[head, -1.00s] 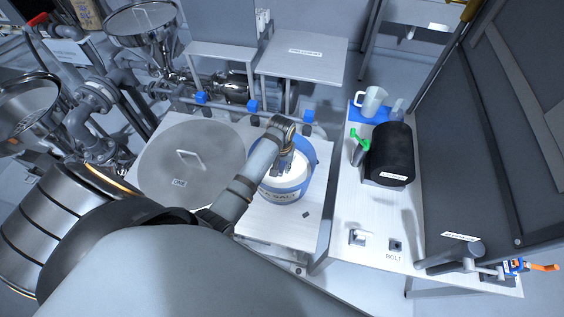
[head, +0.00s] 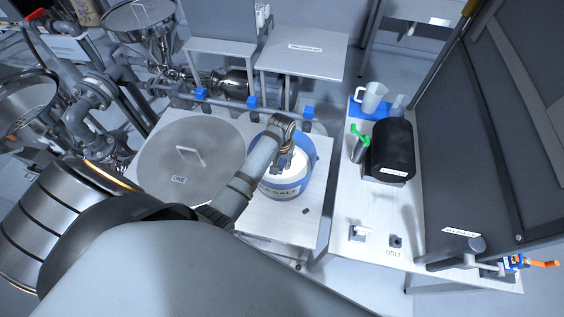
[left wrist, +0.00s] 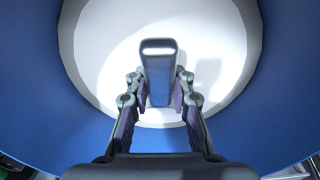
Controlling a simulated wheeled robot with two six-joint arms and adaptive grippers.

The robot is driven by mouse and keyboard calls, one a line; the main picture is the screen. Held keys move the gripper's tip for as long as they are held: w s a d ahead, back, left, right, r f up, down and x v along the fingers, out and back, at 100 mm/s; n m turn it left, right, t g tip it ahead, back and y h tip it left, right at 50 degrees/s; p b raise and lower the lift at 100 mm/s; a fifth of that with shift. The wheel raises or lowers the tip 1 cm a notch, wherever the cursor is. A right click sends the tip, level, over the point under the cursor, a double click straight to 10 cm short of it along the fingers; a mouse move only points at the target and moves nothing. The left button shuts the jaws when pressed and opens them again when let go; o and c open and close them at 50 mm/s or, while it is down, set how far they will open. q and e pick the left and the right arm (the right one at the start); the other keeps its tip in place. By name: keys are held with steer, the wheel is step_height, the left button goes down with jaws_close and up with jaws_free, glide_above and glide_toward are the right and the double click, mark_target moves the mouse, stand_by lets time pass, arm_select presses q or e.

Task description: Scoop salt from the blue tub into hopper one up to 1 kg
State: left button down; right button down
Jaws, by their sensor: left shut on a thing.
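The blue tub (head: 309,175), labelled SALT, stands on a light table and holds white salt (head: 270,166). My left gripper (head: 285,165) reaches down into the tub from above. In the left wrist view, the gripper (left wrist: 160,92) is shut on a grey upright handle (left wrist: 158,70), apparently the scoop's. The white salt (left wrist: 100,60) lies around and below it, inside the tub's blue wall (left wrist: 50,130). Whether the scoop's bowl is in the salt is hidden. A round grey lid (head: 165,155) with a bar handle, marked ONE, lies left of the tub. My right gripper is out of view.
A side table (head: 345,215) at right carries a black cylinder (head: 391,150), a green-handled item (head: 358,147), and a clear jug (head: 372,97) on a blue mat. A small dark piece (head: 306,211) lies before the tub. Blue-topped fittings (head: 252,103) line a rail behind.

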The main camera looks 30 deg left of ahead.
arm_select(q)
steer(key=shift+w+r, duration=0.15)
steer(key=shift+r, duration=0.05)
steer(key=shift+r, duration=0.35)
step_height(320, 180, up, 15)
steer(key=p, duration=0.5)
steer(key=shift+s+t, duration=0.3)
steer(key=shift+t, duration=0.1)
